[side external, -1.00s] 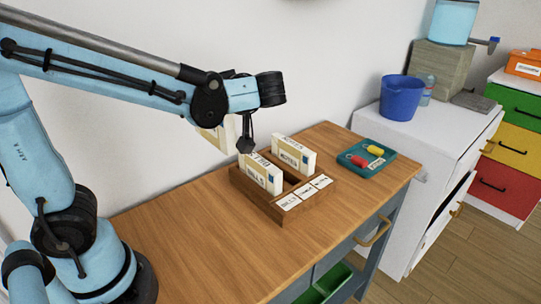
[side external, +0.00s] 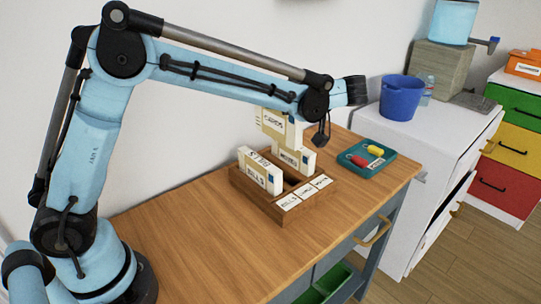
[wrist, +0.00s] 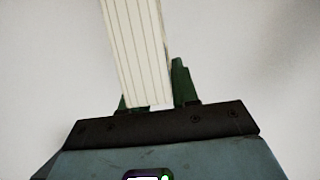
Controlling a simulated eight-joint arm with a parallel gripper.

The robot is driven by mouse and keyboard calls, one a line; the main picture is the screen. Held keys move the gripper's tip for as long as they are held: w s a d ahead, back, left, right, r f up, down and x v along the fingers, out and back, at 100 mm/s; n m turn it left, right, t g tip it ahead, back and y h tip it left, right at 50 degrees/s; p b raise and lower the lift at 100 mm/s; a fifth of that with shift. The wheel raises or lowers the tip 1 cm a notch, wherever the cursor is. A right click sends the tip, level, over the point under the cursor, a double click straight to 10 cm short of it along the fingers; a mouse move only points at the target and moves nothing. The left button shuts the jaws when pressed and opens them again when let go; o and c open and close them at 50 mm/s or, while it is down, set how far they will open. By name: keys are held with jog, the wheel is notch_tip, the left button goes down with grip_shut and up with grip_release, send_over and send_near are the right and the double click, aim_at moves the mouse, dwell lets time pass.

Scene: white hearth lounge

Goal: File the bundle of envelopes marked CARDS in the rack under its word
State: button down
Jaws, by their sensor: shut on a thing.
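The held bundle of cream envelopes (side external: 280,127) hangs above the back of the rack in the side view. The word on it is too small to read surely. In the wrist view my gripper (wrist: 152,95) is shut on this bundle (wrist: 137,45), its green fingers on either side. The brown wooden rack (side external: 252,192) stands on the table with three white word labels along its front. A bundle marked BILLS (side external: 261,175) stands in its left compartment. Another bundle, seemingly marked NOTES (side external: 294,160), stands on the right, partly hidden by the held one. A gap shows between them.
A teal tray (side external: 388,168) with a red and a yellow item lies right of the rack. The wooden tabletop (side external: 190,230) is clear in front and to the left. A blue bucket (side external: 401,98) stands on the white cabinet beyond. The wall is close behind.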

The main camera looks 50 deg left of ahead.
notch_tip(320, 180, down, 13)
dwell(0.6)
jog(key=c, duration=0.8)
grip_release()
jog(key=shift+f, duration=0.1)
jog(key=shift+c, duration=0.2)
